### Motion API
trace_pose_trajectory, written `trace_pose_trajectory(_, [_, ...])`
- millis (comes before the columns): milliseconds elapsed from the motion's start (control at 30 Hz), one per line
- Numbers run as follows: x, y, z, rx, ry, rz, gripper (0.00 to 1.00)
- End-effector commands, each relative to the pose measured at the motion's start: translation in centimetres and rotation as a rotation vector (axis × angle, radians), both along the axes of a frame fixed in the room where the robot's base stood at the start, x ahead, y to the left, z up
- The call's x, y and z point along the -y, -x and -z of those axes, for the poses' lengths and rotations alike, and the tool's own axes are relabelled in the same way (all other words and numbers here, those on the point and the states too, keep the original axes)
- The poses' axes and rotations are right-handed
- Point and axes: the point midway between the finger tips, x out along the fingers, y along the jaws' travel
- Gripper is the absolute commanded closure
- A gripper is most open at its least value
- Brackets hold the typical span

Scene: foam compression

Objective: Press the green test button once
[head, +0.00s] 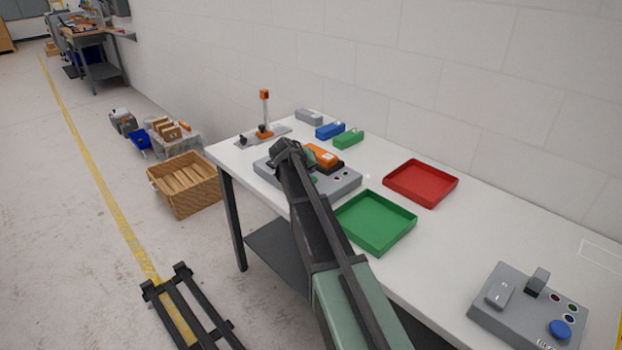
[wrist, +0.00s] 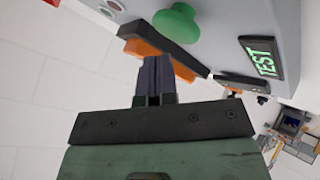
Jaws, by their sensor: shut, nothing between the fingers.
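The green test button (wrist: 177,22) is a round mushroom-shaped knob on a grey machine (wrist: 225,25), near the top of the wrist view. A black label with green TEST lettering (wrist: 262,57) is to its right. In the head view the grey machine (head: 345,184) stands on the table, and only a bit of green shows beside my arm. My gripper (wrist: 155,60) is shut and empty. Its fingertips point toward the machine's black bar and orange part (wrist: 143,47), with the button beyond them in the picture. The fingertips appear apart from the button.
A green tray (head: 375,222) and a red tray (head: 421,183) lie right of the machine. Blue (head: 330,131), green (head: 348,139) and grey blocks (head: 308,117) sit behind it. An orange-topped stand (head: 265,115) is at left. Another control box (head: 520,315) is at front right.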

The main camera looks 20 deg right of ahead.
Motion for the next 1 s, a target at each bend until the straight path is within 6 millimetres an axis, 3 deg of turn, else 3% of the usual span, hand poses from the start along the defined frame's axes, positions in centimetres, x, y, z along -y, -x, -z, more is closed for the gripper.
trace_pose_trajectory(600, [0.0, 0.0, -5.2, 0.000, 0.000, 0.000, 1.00])
trace_pose_trajectory(1000, [0.0, 0.0, -5.0, 0.000, 0.000, 0.000, 1.00])
